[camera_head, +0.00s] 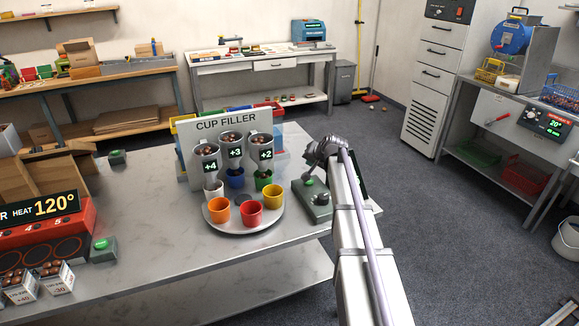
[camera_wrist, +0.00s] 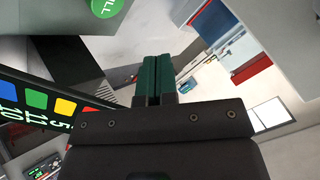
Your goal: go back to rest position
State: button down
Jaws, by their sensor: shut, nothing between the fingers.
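My gripper shows in the wrist view as two dark green fingers (camera_wrist: 153,72), pressed together with nothing between them. In the head view my arm reaches over the right end of the marble-topped table, and its wrist is bent down just above a grey button box (camera_head: 313,202). The fingertips are hard to make out there. The box has a green button (camera_head: 309,181). In the wrist view a green button (camera_wrist: 107,6) with partly cut-off lettering lies beyond the fingers, up and to the left, apart from them.
The cup filler (camera_head: 227,125) stands left of my arm, with several coloured cups on a round tray (camera_head: 242,228). A dark display (camera_wrist: 40,112) with coloured squares is close to my gripper. Floor (camera_head: 440,235) is clear right of the table.

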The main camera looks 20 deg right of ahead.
jog(key=s+a+g, duration=0.1)
jog(key=s, duration=0.1)
jog(key=s+a+f+n+g, duration=0.1)
jog(key=s, duration=0.2)
jog(key=s+a+f, duration=0.1)
jog(key=s, duration=0.1)
jog(key=shift+s+f+n+g, duration=0.1)
jog(key=shift+s+n+g, duration=0.1)
jog(key=shift+n+g, duration=0.15)
jog(key=s+a+r+n+g+p, duration=0.2)
jog(key=s+a+n+g+p, duration=0.1)
jog(key=s+a, duration=0.7)
jog(key=s+a+r+n+g+h+p, duration=0.1)
jog(key=s+a+r+n+g+p, duration=0.2)
jog(key=s+a, duration=0.8)
jog(key=s+p, duration=0.2)
jog(key=s, duration=0.4)
jog(key=shift+s, duration=0.4)
jog(key=c, duration=1.8)
grip_release()
jog(key=shift+g, duration=0.25)
jog(key=shift+c, duration=0.2)
